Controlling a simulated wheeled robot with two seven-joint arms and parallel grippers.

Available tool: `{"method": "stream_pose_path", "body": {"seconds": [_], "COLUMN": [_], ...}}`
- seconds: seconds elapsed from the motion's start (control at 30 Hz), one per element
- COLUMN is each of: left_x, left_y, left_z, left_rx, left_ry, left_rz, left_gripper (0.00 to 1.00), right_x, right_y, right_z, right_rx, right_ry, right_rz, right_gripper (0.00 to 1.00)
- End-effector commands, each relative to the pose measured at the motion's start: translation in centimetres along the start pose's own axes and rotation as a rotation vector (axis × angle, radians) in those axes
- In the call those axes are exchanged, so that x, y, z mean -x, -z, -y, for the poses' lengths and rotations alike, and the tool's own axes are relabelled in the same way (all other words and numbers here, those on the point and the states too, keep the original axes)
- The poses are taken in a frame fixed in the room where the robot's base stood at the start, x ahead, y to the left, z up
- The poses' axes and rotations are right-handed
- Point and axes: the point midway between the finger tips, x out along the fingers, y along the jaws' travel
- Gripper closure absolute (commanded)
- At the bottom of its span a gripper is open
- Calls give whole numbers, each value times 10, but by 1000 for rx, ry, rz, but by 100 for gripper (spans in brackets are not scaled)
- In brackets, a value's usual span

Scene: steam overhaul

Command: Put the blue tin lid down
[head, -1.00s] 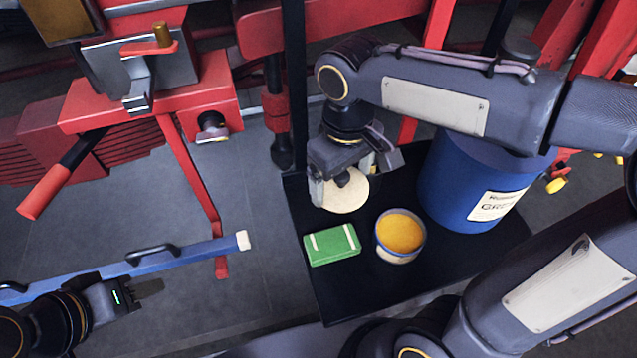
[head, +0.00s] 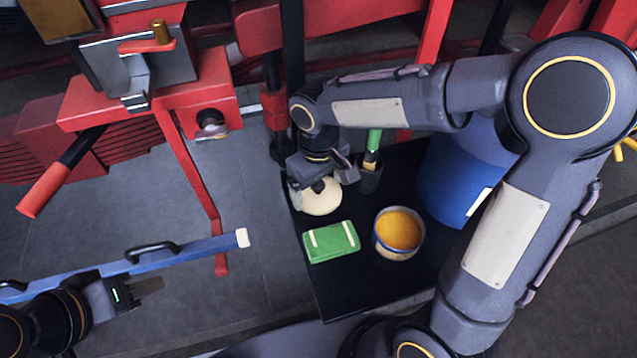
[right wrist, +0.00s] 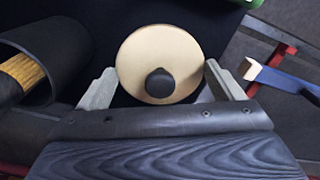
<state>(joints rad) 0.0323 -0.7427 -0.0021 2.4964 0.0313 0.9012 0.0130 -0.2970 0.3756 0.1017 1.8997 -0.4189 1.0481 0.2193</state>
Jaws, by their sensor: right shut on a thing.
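The tin lid (head: 322,201) is a pale cream disc with a dark round knob, also in the right wrist view (right wrist: 135,62). My right gripper (head: 318,187) is shut on it, one finger at each side of the disc in the right wrist view. The lid is over the left edge area of the black tabletop (head: 345,290), behind the green box; I cannot tell whether it touches the surface. The open tin (head: 398,231), blue-rimmed with yellow-orange contents, stands to its right. My left gripper (head: 150,286) is at lower left, away from the table; its finger gap is unclear.
A green box (head: 331,242) with pale straps lies in front of the lid. A dark cup (head: 369,180) holding a green-handled brush (head: 374,140) stands just right of my right gripper. A large blue drum (head: 447,180) stands further right. The front tabletop is clear.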

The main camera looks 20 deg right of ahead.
Motion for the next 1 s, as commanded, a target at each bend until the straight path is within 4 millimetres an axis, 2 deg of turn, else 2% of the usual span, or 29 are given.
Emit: {"method": "stream_pose_path", "body": {"seconds": [0.13, 0.17, 0.23, 0.47, 0.6, 0.67, 1.0], "left_x": [-3, -2, -2, -2, 1, 1, 5], "left_y": [-2, -1, -1, -1, 0, 1, 3], "left_z": [2, 1, 1, 1, 0, 0, -2], "left_rx": [0, 0, 0, 0, 0, 0, 0], "left_ry": [0, 0, 0, 0, 0, 0, 0], "left_rz": [0, 0, 0, 0, 0, 0, 0], "left_gripper": [64, 64, 64, 64, 64, 64, 64], "right_x": [-4, -3, -3, -2, 7, 16, 88], "right_y": [0, 0, 0, 0, 1, 1, 1], "right_z": [0, 0, 0, 0, 0, 0, 0], "right_rx": [0, 0, 0, 0, 0, 0, 0], "right_ry": [0, 0, 0, 0, 0, -1, 1], "right_rz": [0, 0, 0, 0, -4, -5, -5], "right_gripper": [35, 10, 1, 0, 0, 0, 0]}}
